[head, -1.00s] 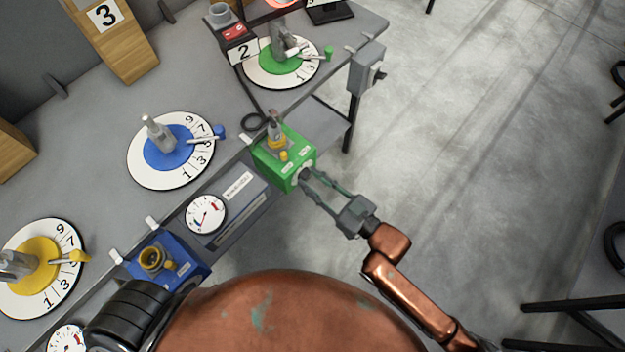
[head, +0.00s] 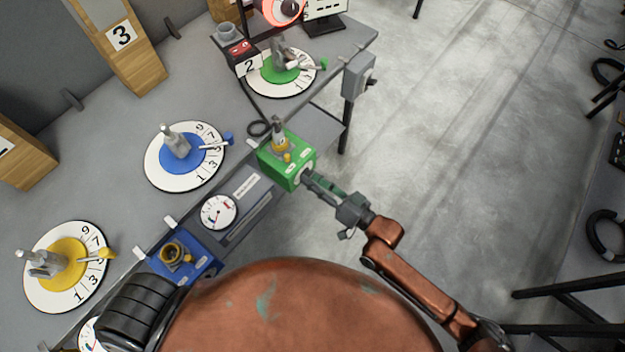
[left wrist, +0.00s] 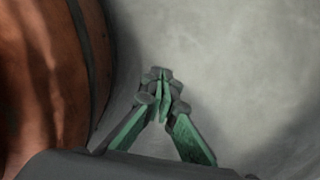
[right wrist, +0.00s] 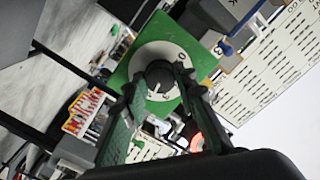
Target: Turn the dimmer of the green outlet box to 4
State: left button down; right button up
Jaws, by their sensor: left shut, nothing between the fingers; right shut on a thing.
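The green outlet box (head: 284,163) sits at the front edge of the table in the head view, with a yellow plug on top. Its face also fills the middle of the right wrist view (right wrist: 186,62). The dark dimmer knob (right wrist: 158,76) sits on a round white dial (right wrist: 147,57) on that face. My right gripper (head: 310,178) is shut on the dimmer knob, with a finger on either side of it. The fingers hide part of the dial's numbers. My left gripper (left wrist: 163,84) is shut and empty above the grey floor.
A blue outlet box (head: 185,262) and a round gauge (head: 218,212) stand left of the green box. White dials with green (head: 281,82), blue (head: 183,168) and yellow (head: 66,268) centres lie on the table. A grey switch box (head: 358,76) hangs at the table's right end.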

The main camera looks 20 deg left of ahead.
pick_arm(q)
jog(key=shift+s+a, duration=0.1)
jog(key=shift+s, duration=0.5)
pick_arm(e)
jog(key=shift+m, duration=0.4)
jog(key=o, duration=1.2)
jog(key=shift+c, duration=0.2)
jog(key=shift+d, duration=0.1)
jog(key=v, duration=1.1)
jog(key=shift+s+d, duration=0.15)
jog(key=shift+d, duration=0.25)
